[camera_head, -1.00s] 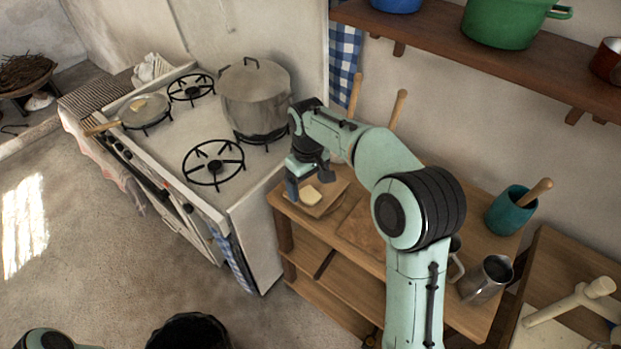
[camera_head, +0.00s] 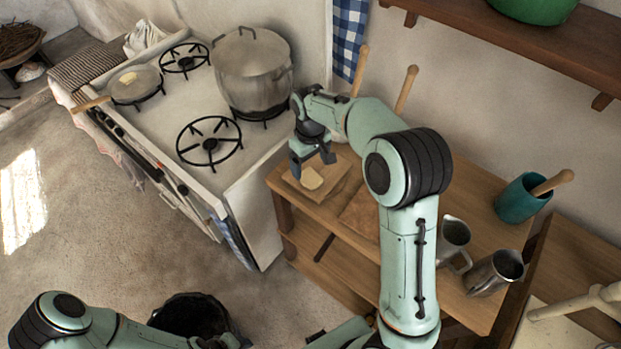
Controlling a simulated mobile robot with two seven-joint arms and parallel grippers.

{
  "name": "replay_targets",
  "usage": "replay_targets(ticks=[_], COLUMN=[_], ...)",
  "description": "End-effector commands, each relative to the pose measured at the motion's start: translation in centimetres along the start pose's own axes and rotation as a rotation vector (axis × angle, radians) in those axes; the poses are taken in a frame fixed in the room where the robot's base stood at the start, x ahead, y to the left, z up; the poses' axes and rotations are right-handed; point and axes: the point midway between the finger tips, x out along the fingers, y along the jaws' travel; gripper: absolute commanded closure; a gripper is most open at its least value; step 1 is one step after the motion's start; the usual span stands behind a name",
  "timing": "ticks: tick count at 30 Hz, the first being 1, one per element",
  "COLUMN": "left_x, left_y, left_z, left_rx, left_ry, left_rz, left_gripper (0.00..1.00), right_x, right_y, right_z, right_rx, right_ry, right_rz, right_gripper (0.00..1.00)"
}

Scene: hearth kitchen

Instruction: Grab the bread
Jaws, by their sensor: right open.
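A small pale piece, which looks like the bread (camera_head: 312,179), lies on a square wooden board (camera_head: 331,188) at the left end of the wooden shelf unit's top. My right gripper (camera_head: 312,164) points down just above and behind the bread. Its two fingers are apart, with nothing seen between them. I cannot tell whether a fingertip touches the bread or the board. My left arm shows at the bottom left, but its gripper is not in view.
A stove with a large grey pot (camera_head: 252,75) and a small pan (camera_head: 136,85) stands left of the shelf unit (camera_head: 480,215). Two metal jugs and a teal utensil pot (camera_head: 522,198) stand on its right part. A wall shelf (camera_head: 470,28) hangs above. A dark bin (camera_head: 190,315) is on the floor.

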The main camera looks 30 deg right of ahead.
Motion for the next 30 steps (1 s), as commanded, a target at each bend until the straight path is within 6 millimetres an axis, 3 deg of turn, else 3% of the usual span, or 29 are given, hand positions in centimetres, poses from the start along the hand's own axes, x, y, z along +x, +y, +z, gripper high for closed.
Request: replay_targets(ticks=[10,20,26,30], left_x=[0.2,0.2,0.2,0.2], left_y=[-0.1,-0.1,-0.1,-0.1], left_z=[0.1,0.1,0.1,0.1], left_rx=[0.000,0.000,0.000,0.000], left_ry=[-0.001,-0.001,-0.001,-0.001], left_rz=[0.000,0.000,0.000,0.000], left_gripper=[0.57,0.57,0.57,0.57], right_x=[4.5,5.2,5.2,5.2], right_y=[-0.4,-0.4,-0.4,-0.4], right_z=[0.4,0.3,0.3,0.3], right_rx=[-0.001,-0.001,-0.001,-0.001], right_ry=[-0.003,0.001,0.001,0.001], right_rz=[0.000,0.000,0.000,0.000], right_gripper=[0.11,0.11,0.70,0.71])
